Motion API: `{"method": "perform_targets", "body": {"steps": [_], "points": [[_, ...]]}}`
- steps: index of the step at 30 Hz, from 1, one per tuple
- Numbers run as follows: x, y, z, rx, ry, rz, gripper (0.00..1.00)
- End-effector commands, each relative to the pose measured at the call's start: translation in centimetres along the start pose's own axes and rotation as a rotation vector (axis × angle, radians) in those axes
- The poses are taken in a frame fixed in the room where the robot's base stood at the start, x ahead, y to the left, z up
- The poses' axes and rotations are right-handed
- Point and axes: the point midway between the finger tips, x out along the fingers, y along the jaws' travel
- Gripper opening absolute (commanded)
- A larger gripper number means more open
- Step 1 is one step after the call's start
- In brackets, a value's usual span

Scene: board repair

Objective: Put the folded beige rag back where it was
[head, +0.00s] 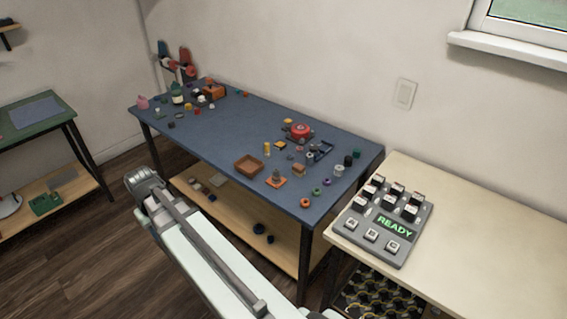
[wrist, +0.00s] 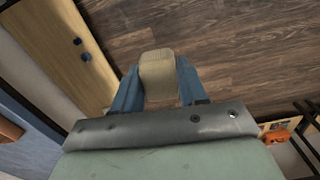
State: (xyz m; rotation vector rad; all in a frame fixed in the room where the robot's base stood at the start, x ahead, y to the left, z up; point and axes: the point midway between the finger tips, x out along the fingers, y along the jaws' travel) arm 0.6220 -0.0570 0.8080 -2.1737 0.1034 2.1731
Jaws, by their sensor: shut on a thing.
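The folded beige rag (wrist: 158,74) shows in the wrist view between the two blue fingers of my gripper (wrist: 158,88). My gripper is shut on it and holds it over the dark wood floor, apart from any table or shelf. In the head view my arm reaches up from the bottom toward the front left of the blue-topped table (head: 215,128). The gripper's fingers and the rag are not visible in the head view; my arm seems to hide them.
The table's lower wooden shelf (wrist: 55,45) is left in the wrist view. Small parts, a brown tray (head: 248,166) and a red round item (head: 300,131) crowd the tabletop. A cream table (head: 490,215) with a READY panel (head: 385,222) stands right. A green-topped table (head: 35,113) stands left.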

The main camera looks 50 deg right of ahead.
Motion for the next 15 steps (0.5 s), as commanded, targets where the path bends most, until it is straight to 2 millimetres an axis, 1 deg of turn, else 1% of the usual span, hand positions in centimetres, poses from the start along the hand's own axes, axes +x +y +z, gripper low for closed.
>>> {"method": "perform_targets", "body": {"steps": [1, 5, 6, 11, 15], "points": [[-0.2, 1.6, -1.0, 0.025, 0.001, 0.0, 0.14], [-0.8, 5.2, -2.5, 0.083, 0.002, 0.0, 0.14], [-0.9, 6.4, -2.8, 0.101, 0.002, 0.0, 0.14], [-1.6, 11.2, -4.1, 0.171, 0.001, 0.0, 0.14], [-2.2, 15.6, -5.0, 0.233, 0.002, 0.0, 0.14]]}}
